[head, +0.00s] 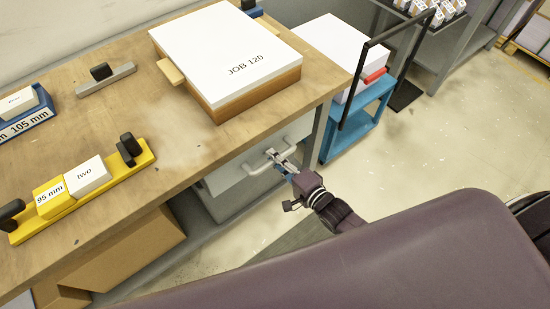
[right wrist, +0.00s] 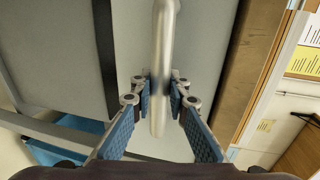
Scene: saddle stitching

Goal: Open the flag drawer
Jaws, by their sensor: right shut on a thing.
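The light grey drawer front (head: 229,178) is under the wooden workbench top, below the JOB 120 stack, and carries a pale bar handle (head: 256,168). My right gripper (head: 279,160) is at this handle, with its arm coming from the lower right. In the right wrist view the round handle bar (right wrist: 162,40) runs upright in the picture, between the blue-padded fingers of my right gripper (right wrist: 160,88), which are shut on it. The grey drawer front (right wrist: 210,50) fills the space behind. No flag mark shows on the drawer. My left gripper is not in view.
The workbench (head: 115,120) holds a JOB 120 stack (head: 225,55), a yellow 95 mm holder (head: 120,170) and a blue 105 mm holder (head: 30,122). A blue cart (head: 340,142) stands close to the right of the drawer. Cardboard boxes (head: 125,250) lie under the bench.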

